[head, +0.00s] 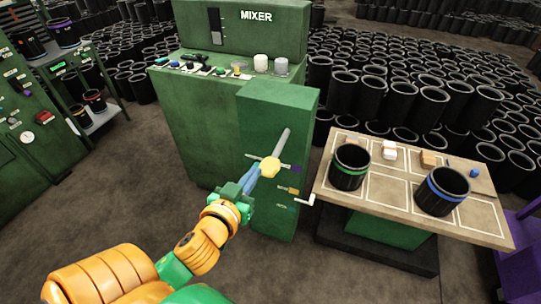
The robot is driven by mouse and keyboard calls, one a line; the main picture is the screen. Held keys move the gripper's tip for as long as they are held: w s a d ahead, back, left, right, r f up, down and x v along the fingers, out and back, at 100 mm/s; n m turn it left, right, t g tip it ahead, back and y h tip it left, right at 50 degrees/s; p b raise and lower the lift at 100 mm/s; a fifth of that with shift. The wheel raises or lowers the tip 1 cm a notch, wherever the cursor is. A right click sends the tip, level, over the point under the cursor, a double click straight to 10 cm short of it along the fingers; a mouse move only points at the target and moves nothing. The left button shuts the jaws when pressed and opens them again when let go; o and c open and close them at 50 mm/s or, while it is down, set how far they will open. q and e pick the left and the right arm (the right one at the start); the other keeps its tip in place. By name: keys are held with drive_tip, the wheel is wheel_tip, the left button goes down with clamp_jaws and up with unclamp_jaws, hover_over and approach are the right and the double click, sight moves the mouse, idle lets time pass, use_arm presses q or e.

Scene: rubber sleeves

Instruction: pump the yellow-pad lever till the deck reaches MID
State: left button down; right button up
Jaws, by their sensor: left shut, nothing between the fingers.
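The yellow pad (270,168) sits at the near end of a grey lever rod (284,137) on the front of the green cabinet (262,115). My left gripper (254,176), with blue fingers, is shut and empty just left of and below the pad. Its tips look very near or against the pad; I cannot tell if they touch. The deck (400,196) is a tan tabletop with white outlined cells, at the right. Purple (297,169), yellow (293,190) and green (282,206) marks show on the cabinet by its edge; their labels are too small to read. My right gripper is out of view.
A green-banded black sleeve (350,167), a blue-banded one (442,191) and small blocks stand on the deck. A white crank handle (306,200) juts out between cabinet and deck. The MIXER panel (243,30) is behind. Many black sleeves fill the back. The floor at left is clear.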

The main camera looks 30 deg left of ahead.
use_arm(q)
hover_over(268, 170)
wheel_tip(268, 170, down, 2)
drive_tip(key=shift+w+a+f, duration=0.1)
drive_tip(key=shift+w+f, duration=0.05)
wheel_tip(268, 170, down, 3)
drive_tip(key=shift+f+b, duration=0.15)
drive_tip(key=shift+b, duration=0.55)
drive_tip(key=shift+s+f, duration=0.2)
drive_tip(key=shift+f, duration=0.25)
